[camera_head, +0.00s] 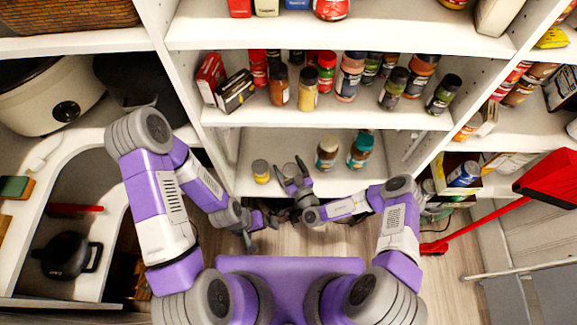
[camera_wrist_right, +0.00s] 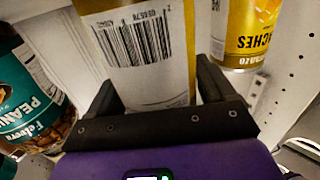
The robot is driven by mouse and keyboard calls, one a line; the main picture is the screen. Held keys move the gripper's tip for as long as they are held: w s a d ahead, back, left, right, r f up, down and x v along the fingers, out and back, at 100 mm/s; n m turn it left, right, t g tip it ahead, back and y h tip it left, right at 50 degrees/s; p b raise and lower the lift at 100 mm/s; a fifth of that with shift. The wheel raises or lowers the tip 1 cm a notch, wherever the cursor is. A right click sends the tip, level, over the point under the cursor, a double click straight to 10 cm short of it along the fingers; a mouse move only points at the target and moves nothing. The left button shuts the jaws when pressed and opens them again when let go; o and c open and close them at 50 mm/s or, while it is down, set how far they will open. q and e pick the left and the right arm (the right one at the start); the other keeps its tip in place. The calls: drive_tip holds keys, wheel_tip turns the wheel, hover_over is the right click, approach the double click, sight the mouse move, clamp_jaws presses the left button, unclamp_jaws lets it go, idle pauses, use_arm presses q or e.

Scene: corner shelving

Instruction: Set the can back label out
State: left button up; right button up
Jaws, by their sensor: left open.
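A can with a white back label and barcode (camera_wrist_right: 135,45) stands between the fingers of my right gripper (camera_wrist_right: 155,98), close in front of its palm. In the head view the top of this can (camera_head: 290,170) shows between the spread fingers of my right gripper (camera_head: 289,168), over the low shelf. I cannot tell whether both fingers press on it. A second can, with a yellow peaches label (camera_wrist_right: 246,35), stands to the right in the wrist view; in the head view it is the yellow can (camera_head: 261,172) at left. My left gripper (camera_head: 250,238) is open and empty, below the shelf edge.
A teal-labelled peanut jar (camera_wrist_right: 28,95) is left in the wrist view; it and another jar (camera_head: 327,152) stand right of the cans in the head view. The shelf above (camera_head: 325,114) holds several spice jars. A red dustpan (camera_head: 550,180) is at the right.

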drive_tip(key=shift+o, duration=0.8)
drive_tip(key=shift+r, duration=0.25)
drive_tip(key=p+v, duration=0.2)
drive_tip(key=v, duration=1)
drive_tip(key=shift+p, duration=0.4)
drive_tip(key=shift+f, duration=0.1)
